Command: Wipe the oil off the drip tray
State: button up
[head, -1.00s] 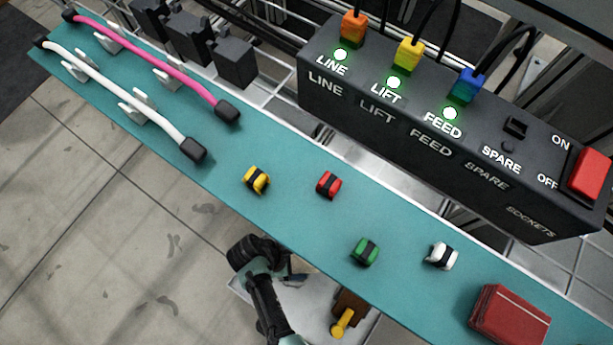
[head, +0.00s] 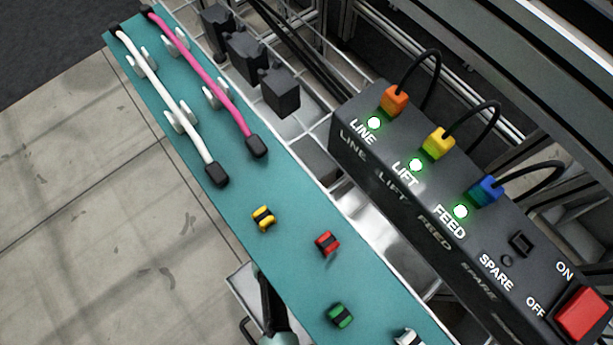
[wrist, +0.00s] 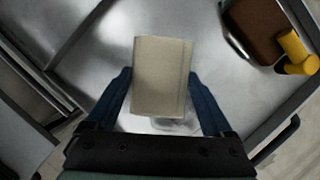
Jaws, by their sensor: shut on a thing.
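My gripper (wrist: 160,88) is shut on a folded beige cloth or pad (wrist: 160,75) in the wrist view, with one dark blue finger on each side of it. Below it is a bare metal surface (wrist: 95,65) with raised edges, possibly a tray or cart top; I cannot tell if it is the drip tray. A pale glossy patch (wrist: 178,125) shows just below the pad; I cannot tell if it is oil. Whether the pad touches the metal is unclear. The head view shows only part of my arm, beside the teal shelf.
A brown block with a yellow part (wrist: 292,52) stands at the right in the wrist view. The teal shelf (head: 225,245) carries white and pink cables and several small coloured clips. A black socket box (head: 400,185) with lit green lamps stands to its right.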

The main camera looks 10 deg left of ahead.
jog(key=shift+r+p, duration=2.45)
jog(key=shift+r, duration=0.1)
jog(key=shift+f, duration=0.1)
